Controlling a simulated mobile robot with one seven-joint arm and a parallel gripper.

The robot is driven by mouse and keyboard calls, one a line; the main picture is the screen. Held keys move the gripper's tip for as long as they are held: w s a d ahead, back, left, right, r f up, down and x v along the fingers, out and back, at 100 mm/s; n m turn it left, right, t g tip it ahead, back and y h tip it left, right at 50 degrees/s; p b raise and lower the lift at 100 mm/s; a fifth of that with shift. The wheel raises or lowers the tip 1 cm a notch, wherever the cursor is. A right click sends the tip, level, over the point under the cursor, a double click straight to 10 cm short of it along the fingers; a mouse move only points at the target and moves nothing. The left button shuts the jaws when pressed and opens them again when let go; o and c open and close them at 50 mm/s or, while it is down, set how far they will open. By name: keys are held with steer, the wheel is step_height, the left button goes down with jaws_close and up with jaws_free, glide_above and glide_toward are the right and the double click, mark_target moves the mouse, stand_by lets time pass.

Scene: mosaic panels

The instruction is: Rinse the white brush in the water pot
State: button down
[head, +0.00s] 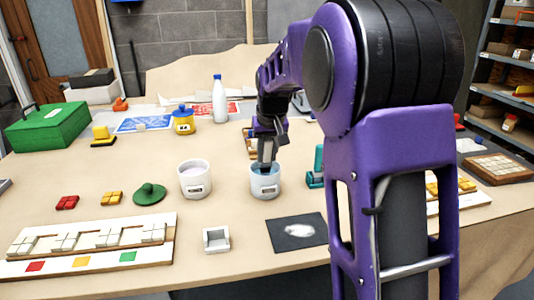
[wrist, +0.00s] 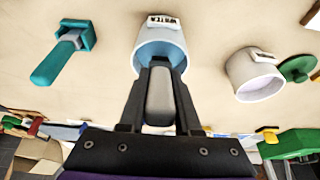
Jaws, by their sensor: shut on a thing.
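The water pot (head: 265,183) is a white cup with a blue inside and a small label, standing on the table in front of my arm. In the wrist view the pot (wrist: 160,30) shows its label, which seems to read "WATER". My gripper (head: 267,158) points down at the pot's mouth. It is shut on a pale grey-white handle (wrist: 159,92), which I take to be the white brush. The brush's lower end is hidden by the fingers and the pot, so I cannot tell how deep it sits.
A second white pot (head: 194,180) stands to the left, with a green knobbed lid (head: 149,194) beside it. A teal tool (head: 315,170) is close on the right. A dark card (head: 290,233) with a white smear and a small white tray (head: 216,239) lie in front.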

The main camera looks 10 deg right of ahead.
steer(key=shift+f, duration=0.55)
stand_by(1.1)
steer(key=shift+r+p, duration=2.7)
steer(key=shift+r, duration=0.95)
steer(key=shift+s+a+f, duration=0.1)
